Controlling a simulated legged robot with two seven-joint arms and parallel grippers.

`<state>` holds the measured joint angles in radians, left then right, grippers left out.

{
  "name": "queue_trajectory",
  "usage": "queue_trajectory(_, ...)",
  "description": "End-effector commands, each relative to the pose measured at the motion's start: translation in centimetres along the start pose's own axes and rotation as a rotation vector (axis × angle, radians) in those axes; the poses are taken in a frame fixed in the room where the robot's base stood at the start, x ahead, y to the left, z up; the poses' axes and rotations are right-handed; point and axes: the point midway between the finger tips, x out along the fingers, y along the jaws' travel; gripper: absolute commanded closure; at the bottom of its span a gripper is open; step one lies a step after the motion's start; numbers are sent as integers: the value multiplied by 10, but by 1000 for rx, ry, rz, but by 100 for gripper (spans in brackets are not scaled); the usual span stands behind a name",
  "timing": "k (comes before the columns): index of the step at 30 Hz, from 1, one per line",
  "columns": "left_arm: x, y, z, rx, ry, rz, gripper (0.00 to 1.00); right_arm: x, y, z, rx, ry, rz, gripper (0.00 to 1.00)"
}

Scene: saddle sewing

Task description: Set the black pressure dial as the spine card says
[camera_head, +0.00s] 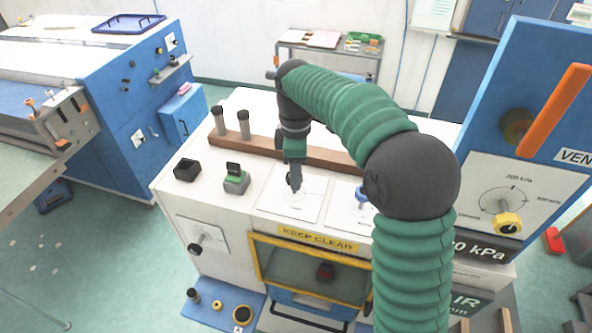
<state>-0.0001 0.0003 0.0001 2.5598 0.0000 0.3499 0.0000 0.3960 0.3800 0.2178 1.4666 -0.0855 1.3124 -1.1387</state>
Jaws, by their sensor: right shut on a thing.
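My right gripper (296,187) reaches down from my green-sleeved arm onto a dial plate (309,207) on the white machine top. It is shut on the black dial (290,180), of which only a small dark part shows beside the fingers. The dial's pointer and the scale marks are too small to read. I cannot make out a spine card for certain. My left gripper is not in view.
A blue knob (361,193) sits on a plate to the right, partly behind my arm. A green-topped switch (236,179) and a black box (187,170) stand left. A blue panel (530,90) with an orange lever (554,108) and yellow knob (508,224) rises at right.

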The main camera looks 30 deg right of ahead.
Motion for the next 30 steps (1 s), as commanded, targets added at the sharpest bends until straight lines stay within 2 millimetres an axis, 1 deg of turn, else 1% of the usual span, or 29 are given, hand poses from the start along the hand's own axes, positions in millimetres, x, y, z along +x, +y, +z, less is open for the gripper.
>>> queue_trajectory(1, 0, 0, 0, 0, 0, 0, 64, 1, 2, -3, -2, 6, 7, 89)
queue_trajectory(3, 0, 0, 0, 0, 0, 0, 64, 0, 2, -3, -2, 7, 8, 98)
queue_trajectory(4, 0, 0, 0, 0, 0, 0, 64, 0, 2, -3, -2, 7, 8, 100)
queue_trajectory(11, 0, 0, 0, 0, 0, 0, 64, 0, 2, -3, 3, 10, 9, 100)
queue_trajectory(17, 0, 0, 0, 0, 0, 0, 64, -1, 2, -4, 55, 11, 11, 100)
queue_trajectory(23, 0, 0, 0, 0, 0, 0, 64, -2, 3, -4, 172, 11, 13, 100)
queue_trajectory(30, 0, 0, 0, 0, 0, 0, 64, -3, 4, -4, 387, 15, 14, 100)
